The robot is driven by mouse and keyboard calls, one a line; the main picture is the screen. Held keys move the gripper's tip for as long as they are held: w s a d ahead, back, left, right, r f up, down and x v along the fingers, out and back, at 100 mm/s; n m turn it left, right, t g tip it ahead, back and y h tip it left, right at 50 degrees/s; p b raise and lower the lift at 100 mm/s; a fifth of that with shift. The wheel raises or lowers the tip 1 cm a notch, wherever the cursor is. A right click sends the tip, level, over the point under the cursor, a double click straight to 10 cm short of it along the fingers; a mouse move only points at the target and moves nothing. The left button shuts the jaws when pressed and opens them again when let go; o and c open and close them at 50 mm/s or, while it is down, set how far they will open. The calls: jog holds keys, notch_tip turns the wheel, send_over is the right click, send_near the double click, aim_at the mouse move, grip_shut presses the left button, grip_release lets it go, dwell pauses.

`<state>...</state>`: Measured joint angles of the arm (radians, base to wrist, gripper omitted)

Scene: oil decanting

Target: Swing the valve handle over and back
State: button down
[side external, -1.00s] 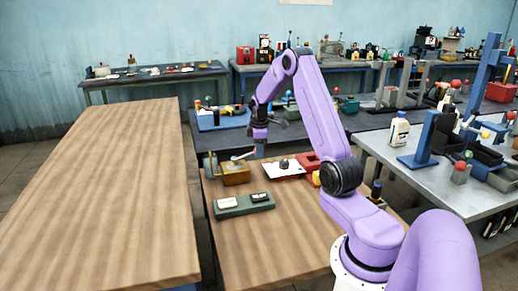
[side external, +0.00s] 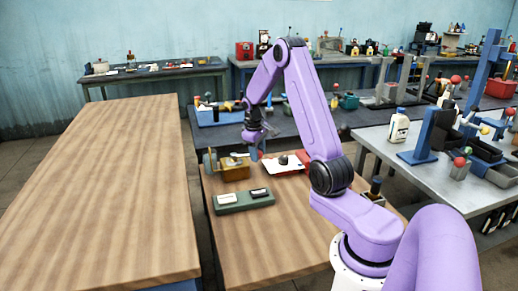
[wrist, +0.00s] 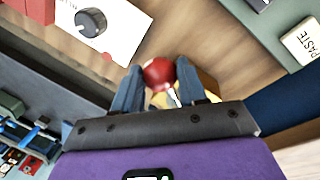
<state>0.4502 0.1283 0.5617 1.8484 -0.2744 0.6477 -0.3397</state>
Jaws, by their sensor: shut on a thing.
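The brass-coloured valve body (side external: 236,174) stands on the wooden bench, below and left of my gripper in the side view. Its pale handle (side external: 238,155) sticks out above the body towards my gripper (side external: 257,152). In the wrist view, the handle's red ball knob (wrist: 158,73) sits between the two blue fingers of my gripper (wrist: 157,82). The fingers are shut on the knob. Part of the valve body shows behind the knob, mostly hidden by the fingers and the gripper's dark mount.
A white plate with a dark dial (wrist: 91,22) and a red block (wrist: 38,9) lie to the other side. The bench front is clear.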

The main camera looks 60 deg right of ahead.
jog(key=w+a+m+g, duration=0.1)
jog(key=w+a+m, duration=0.2)
jog(key=a+m, duration=0.5)
jog(key=shift+w+a+m+g+y, duration=0.2)
jog(key=shift+a+m+g+y, duration=0.1)
jog(key=shift+m, duration=0.5)
jog(key=c, duration=0.6)
grip_release()
jog(key=shift+c, duration=0.2)
jog(key=shift+d, duration=0.1)
notch_tip(320, 180, up, 17)
jog(key=w+a, duration=0.2)
jog(key=shift+w+a, duration=0.15)
jog(key=shift+w, duration=0.05)
